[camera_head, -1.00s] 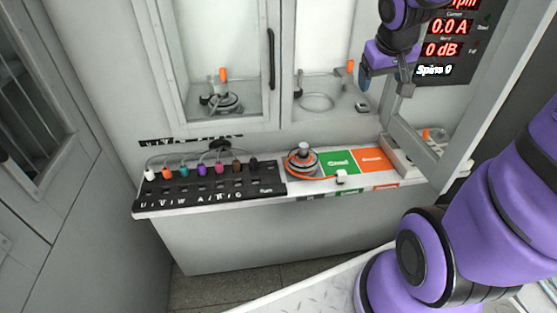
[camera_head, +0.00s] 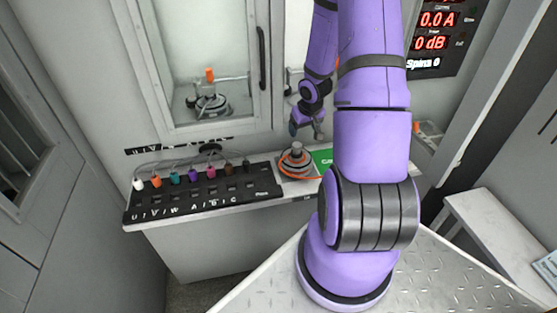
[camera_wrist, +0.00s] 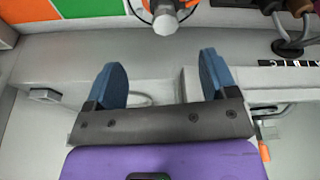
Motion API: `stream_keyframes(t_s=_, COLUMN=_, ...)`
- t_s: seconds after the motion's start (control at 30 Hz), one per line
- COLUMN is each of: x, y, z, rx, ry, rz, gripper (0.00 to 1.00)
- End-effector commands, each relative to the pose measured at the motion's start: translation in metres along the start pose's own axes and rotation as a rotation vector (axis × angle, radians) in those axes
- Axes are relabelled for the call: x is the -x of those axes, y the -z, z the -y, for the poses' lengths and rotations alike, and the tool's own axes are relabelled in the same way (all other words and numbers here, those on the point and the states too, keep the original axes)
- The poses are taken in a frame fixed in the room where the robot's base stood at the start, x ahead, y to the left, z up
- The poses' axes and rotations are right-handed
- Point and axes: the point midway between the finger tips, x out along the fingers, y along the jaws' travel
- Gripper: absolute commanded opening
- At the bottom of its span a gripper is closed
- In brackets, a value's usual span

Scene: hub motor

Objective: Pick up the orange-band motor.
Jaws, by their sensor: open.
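The orange-band motor (camera_head: 297,163) stands upright on the white ledge, a grey round body with an orange band and a pale shaft on top. An orange cable lies at its base. In the wrist view only part of the motor (camera_wrist: 165,18) shows at the top edge, its round end ahead of the fingers. My gripper (camera_head: 306,131) is just above and slightly right of the motor in the head view. In the wrist view my gripper (camera_wrist: 161,75) has its two blue fingers spread apart with nothing between them. The motor is apart from the fingers.
A black terminal panel (camera_head: 150,207) with several coloured plugs (camera_head: 193,174) is left of the motor. A green pad (camera_head: 322,158) lies right of it, partly hidden by my arm. Behind are a glass-windowed cabinet (camera_head: 168,126) with another motor inside and a red-lit display (camera_head: 437,30).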

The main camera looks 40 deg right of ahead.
Motion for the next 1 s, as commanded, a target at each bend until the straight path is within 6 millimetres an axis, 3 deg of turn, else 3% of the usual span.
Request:
stream_keyframes(t_s=0.5, x=-0.056, y=-0.006, z=-0.003, rx=-0.011, ry=0.020, rz=0.004, gripper=0.79)
stream_keyframes(t_s=0.87, x=-0.076, y=-0.006, z=-0.003, rx=-0.011, ry=0.019, rz=0.004, gripper=0.79)
stream_keyframes(t_s=1.0, x=-0.093, y=-0.006, z=-0.003, rx=-0.010, ry=0.019, rz=0.005, gripper=0.79)
